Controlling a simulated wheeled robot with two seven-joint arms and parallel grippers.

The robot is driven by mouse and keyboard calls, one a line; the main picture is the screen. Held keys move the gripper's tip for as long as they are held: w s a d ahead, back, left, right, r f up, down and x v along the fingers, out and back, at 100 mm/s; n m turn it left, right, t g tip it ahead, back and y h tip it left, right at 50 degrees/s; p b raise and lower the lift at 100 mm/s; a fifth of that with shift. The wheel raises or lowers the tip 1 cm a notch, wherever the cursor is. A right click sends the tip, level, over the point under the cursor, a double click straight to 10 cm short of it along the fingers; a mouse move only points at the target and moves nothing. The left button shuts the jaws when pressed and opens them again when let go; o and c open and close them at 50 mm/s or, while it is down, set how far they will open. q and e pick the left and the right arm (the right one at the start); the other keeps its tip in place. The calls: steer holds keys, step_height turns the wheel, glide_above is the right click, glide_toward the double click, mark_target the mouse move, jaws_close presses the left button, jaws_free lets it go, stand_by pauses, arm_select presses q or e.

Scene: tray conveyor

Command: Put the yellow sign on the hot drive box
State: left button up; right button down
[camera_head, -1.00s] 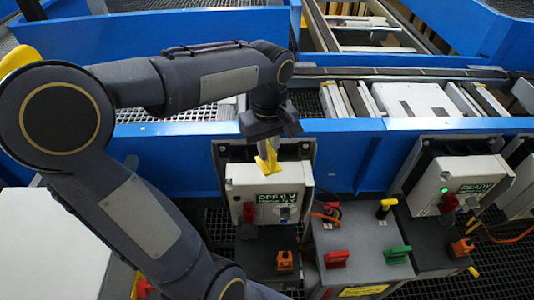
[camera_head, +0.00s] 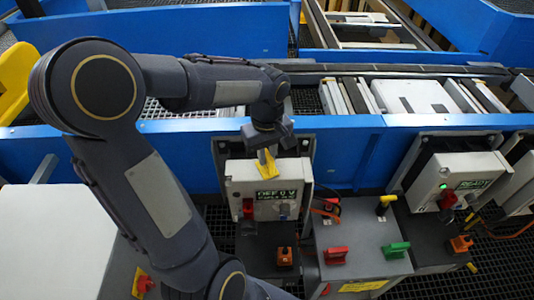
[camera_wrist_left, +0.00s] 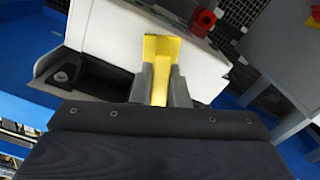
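The yellow sign (camera_head: 267,164) is in my left gripper (camera_head: 263,153), just in front of the upper face of the nearer white drive box (camera_head: 240,178). That box has a lit green display and a red switch. In the left wrist view the sign (camera_wrist_left: 160,50) stands between the two grey fingers (camera_wrist_left: 157,88), over the box's white edge (camera_wrist_left: 110,40). I cannot tell whether the sign touches the box. A second white drive box (camera_head: 432,181) at the right shows a green light and a READY display. My right gripper is not in view.
A grey cabinet (camera_head: 362,235) with a red handle (camera_head: 336,256), a green handle (camera_head: 396,250) and a yellow-topped knob (camera_head: 385,203) stands right of the nearer box. An orange padlock-like piece (camera_head: 284,256) sits below the box. The blue conveyor wall (camera_head: 180,160) runs behind.

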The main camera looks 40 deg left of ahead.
mark_target(267, 154)
arm_select(q)
steer(key=o, duration=0.4)
step_height(267, 154, up, 11)
steer(key=s+d+f+m+t+h, duration=0.1)
steer(key=s+d+f+m+t, duration=0.1)
steer(key=s+d+m, duration=0.1)
steer(key=s+d+f+m+t+h, duration=0.1)
steer(key=s+d+f+m, duration=0.1)
steer(key=s+d+m, duration=0.2)
steer(key=s+d+f+m+t+h, duration=0.1)
steer(key=s+d+f+m+t, duration=0.1)
steer(key=s, duration=0.4)
steer(key=shift+s+d+f+m+t+h, duration=0.1)
steer(key=shift+d+f+m+t+h, duration=0.1)
steer(key=shift+d+m, duration=0.25)
steer(key=shift+s+d+f+m+t+h, duration=0.1)
steer(key=shift+d+m+h, duration=0.1)
steer(key=shift+m, duration=0.35)
